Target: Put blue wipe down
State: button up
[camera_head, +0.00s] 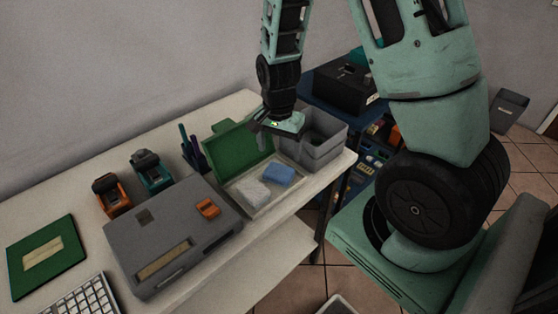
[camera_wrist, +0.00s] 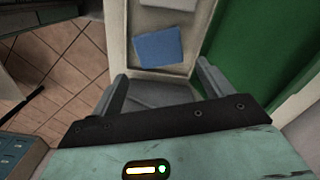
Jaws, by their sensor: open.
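The blue wipe (camera_head: 278,173) lies flat in a shallow light tray (camera_head: 244,204) on the white table, just right of a white wipe (camera_head: 253,192). In the wrist view the blue wipe (camera_wrist: 158,48) lies beyond the fingertips, with part of the white wipe (camera_wrist: 168,4) at the top edge. My gripper (camera_head: 268,124) is above and behind the tray, beside the grey bin. It also shows in the wrist view (camera_wrist: 165,80), with its two fingers apart and nothing between them. The blue wipe is clear of the fingers.
A green lid (camera_head: 238,140) stands open behind the tray. Grey bins (camera_head: 318,148) stand close at its right. A grey device (camera_head: 170,240) with an orange switch is at the left, near orange (camera_head: 110,196) and teal (camera_head: 150,172) tools. The table's front edge is close to the tray.

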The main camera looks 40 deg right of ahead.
jog(key=s+a+r+n+y, duration=0.1)
jog(key=s+a+r+n, duration=0.3)
jog(key=a+r+n, duration=0.7)
jog(key=s+a+r+n, duration=0.3)
jog(key=s+a+n, duration=0.7)
jog(key=s+a, duration=0.2)
jog(key=shift+s+r, duration=0.4)
jog(key=shift+s, duration=0.6)
jog(key=shift+c, duration=0.3)
